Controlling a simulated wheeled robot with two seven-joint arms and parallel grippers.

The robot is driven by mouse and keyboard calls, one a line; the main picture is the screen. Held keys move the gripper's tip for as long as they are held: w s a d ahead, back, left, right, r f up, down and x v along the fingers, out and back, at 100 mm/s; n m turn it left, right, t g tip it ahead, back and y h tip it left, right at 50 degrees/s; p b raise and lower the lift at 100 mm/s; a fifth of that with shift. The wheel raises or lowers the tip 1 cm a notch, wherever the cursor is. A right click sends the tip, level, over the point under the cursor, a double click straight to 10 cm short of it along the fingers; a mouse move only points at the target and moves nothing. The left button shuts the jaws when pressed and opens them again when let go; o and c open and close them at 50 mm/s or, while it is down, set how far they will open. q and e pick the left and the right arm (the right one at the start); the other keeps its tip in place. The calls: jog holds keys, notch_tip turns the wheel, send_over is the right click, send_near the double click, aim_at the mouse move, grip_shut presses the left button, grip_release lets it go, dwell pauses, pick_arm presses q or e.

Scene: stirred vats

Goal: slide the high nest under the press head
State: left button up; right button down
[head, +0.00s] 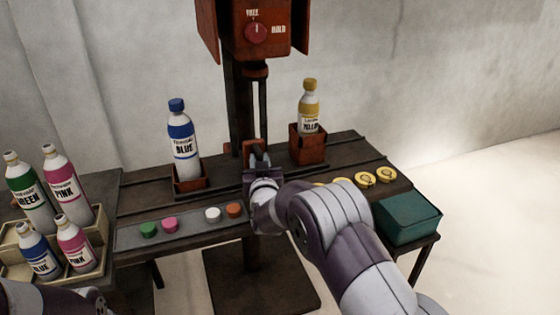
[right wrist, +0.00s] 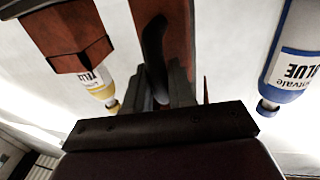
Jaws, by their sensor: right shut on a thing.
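The high nest (head: 308,150) is a tall orange-brown block holding a white bottle with a yellow cap (head: 309,108). It stands right of the press column, not under the press head (head: 255,72). In the right wrist view the high nest (right wrist: 75,50) shows upside down at upper left. My right gripper (head: 258,164) is shut on an orange upright piece (head: 251,147) between the two nests; its fingers partly hide it. The low nest (head: 189,180), with a blue-capped bottle (head: 182,140), stands left of the column. My left gripper is out of view; only part of its arm shows.
A red knob (head: 256,33) marked FREE and HOLD is on the press. Coloured caps lie on a grey strip (head: 185,232) in front. Bottles stand in a crate (head: 95,265) at left. Yellow rings and a green box (head: 407,219) are at right, beside my right arm.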

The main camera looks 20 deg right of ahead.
jog(key=s+a+p, duration=0.1)
jog(key=a, duration=1.4)
jog(key=shift+s+a+p, duration=0.15)
jog(key=shift+a+p, duration=0.15)
jog(key=shift+p, duration=0.1)
jog(key=c, duration=1.3)
grip_release()
jog(key=shift+o, duration=1)
jog(key=shift+a, duration=0.25)
jog(key=s+a, duration=0.1)
jog(key=s, duration=1.1)
jog(key=shift+s+a+p, duration=0.2)
jog(key=shift+s+p, duration=0.1)
jog(key=shift+p, duration=0.05)
